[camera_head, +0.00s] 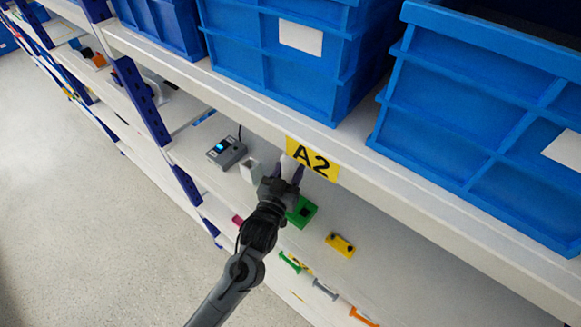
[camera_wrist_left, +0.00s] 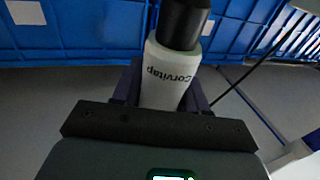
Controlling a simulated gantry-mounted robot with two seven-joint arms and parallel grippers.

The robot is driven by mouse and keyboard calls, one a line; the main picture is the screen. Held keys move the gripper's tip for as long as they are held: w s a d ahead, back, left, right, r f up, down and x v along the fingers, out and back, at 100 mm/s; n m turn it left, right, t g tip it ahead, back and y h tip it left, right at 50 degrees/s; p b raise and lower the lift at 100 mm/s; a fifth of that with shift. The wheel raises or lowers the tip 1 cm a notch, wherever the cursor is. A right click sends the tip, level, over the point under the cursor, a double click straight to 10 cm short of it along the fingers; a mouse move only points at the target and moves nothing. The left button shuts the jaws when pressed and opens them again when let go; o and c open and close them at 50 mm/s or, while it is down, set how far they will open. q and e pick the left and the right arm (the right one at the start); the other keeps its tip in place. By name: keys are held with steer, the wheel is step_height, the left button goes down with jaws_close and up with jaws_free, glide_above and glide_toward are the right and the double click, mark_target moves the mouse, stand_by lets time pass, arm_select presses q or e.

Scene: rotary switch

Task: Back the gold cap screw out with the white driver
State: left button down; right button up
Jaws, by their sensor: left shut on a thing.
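My left gripper (camera_head: 287,168) is at the shelf front, just below the yellow A2 label, with its fingers pointing into the shelf. In the left wrist view it is shut on the white driver (camera_wrist_left: 165,85), a pale body marked "Corvitap" with a black upper part. The driver's tip is not visible. I cannot make out the gold cap screw in either view; the gripper and shelf edge may hide it. My right gripper is not in view.
A green block (camera_head: 302,212) sits just right of my gripper, and a yellow block (camera_head: 340,245) farther right. A white block (camera_head: 250,172) and grey device (camera_head: 226,152) with a blue screen stand left. Blue bins (camera_head: 280,60) fill the shelf above.

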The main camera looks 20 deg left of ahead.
mark_target(290, 158)
arm_select(q)
steer(key=shift+p, duration=0.3)
steer(key=shift+r, duration=0.1)
stand_by(2.2)
steer(key=shift+r+p, duration=0.4)
steer(key=shift+p, duration=0.05)
steer(key=shift+r+p, duration=1.9)
steer(key=shift+r, duration=0.05)
steer(key=shift+s+f, duration=0.1)
